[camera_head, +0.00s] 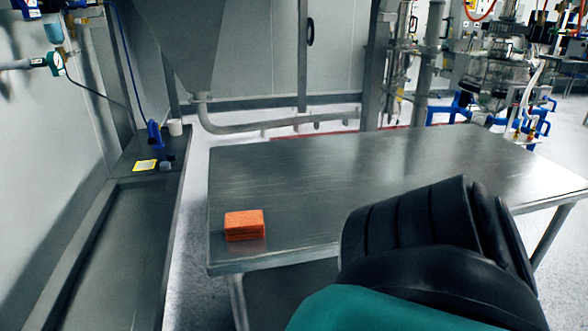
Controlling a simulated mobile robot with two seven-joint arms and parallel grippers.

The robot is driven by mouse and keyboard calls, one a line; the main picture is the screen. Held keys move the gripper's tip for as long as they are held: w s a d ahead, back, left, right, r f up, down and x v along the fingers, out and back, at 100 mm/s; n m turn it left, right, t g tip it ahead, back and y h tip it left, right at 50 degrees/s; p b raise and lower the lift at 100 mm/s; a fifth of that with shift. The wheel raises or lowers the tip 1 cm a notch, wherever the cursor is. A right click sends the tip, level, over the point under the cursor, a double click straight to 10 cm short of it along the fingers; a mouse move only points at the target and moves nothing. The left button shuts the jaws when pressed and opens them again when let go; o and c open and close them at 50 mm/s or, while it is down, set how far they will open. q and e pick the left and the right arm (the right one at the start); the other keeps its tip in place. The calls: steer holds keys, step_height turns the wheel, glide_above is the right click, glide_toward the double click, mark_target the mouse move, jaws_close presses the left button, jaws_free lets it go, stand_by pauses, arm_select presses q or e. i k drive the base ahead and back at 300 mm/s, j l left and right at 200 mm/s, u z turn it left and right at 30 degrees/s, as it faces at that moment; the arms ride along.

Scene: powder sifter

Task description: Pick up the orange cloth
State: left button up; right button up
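The orange cloth (245,225) is a small folded rectangular stack. It lies on the metal table (310,185) near the table's front left corner, and nothing touches it. Neither of my grippers shows in this view. A thick black and teal link of my own arm rises from the bottom edge, right of the cloth and apart from it. It hides part of the table's front right side.
A dark bench (125,230) runs along the left wall, with a white cup (175,127) and a yellow label (145,165) on it. A grey hopper (183,45) stands behind the table. Pipework with blue parts (460,108) is at the back right. The tabletop's middle is clear.

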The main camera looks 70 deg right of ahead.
mark_target(245, 225)
steer(key=z, duration=1.55)
steer(key=u, duration=0.85)
steer(key=k+l+z, duration=0.1)
steer(key=z, duration=0.35)
